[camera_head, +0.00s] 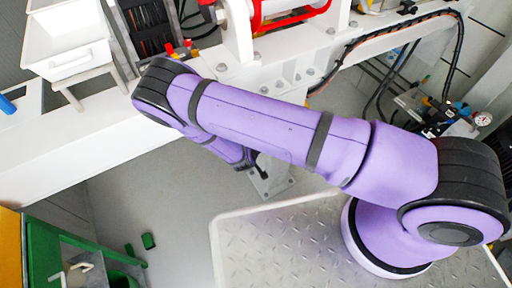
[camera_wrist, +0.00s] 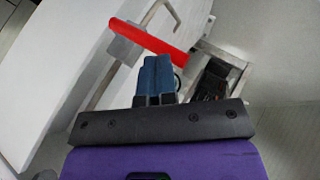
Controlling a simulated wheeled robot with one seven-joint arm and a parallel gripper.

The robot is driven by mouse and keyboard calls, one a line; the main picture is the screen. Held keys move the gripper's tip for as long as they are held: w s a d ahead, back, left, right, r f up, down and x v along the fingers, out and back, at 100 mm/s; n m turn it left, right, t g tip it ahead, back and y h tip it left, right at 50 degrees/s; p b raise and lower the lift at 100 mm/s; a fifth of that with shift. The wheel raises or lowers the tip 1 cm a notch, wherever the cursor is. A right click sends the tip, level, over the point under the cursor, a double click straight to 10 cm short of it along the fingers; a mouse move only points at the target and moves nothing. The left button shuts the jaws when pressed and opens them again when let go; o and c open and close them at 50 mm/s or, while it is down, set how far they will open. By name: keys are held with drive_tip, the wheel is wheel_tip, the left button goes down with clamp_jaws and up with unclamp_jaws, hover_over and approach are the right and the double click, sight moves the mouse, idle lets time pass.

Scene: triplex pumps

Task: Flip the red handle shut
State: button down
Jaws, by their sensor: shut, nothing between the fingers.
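The red handle (camera_wrist: 150,37) shows in the wrist view as a straight red bar slanting down to the right, with a grey metal block (camera_wrist: 127,45) near its left part. My gripper (camera_wrist: 157,62) has its blue fingers together with nothing between them. The fingertips appear just below the middle of the handle in the picture; whether they touch it I cannot tell. In the head view my purple arm hides most of the gripper, and I cannot make out this handle there.
A white beam (camera_wrist: 75,50) runs beside the handle in the wrist view, with a grey bracket (camera_wrist: 225,60) to the right. In the head view, white trays (camera_head: 65,40) stand upper left, a green cabinet (camera_head: 45,245) lower left.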

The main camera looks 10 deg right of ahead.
drive_tip(key=shift+s+a+f, duration=0.1)
drive_tip(key=shift+a+f, duration=0.05)
drive_tip(key=shift+f, duration=0.3)
drive_tip(key=shift+s+f, duration=0.15)
idle(0.3)
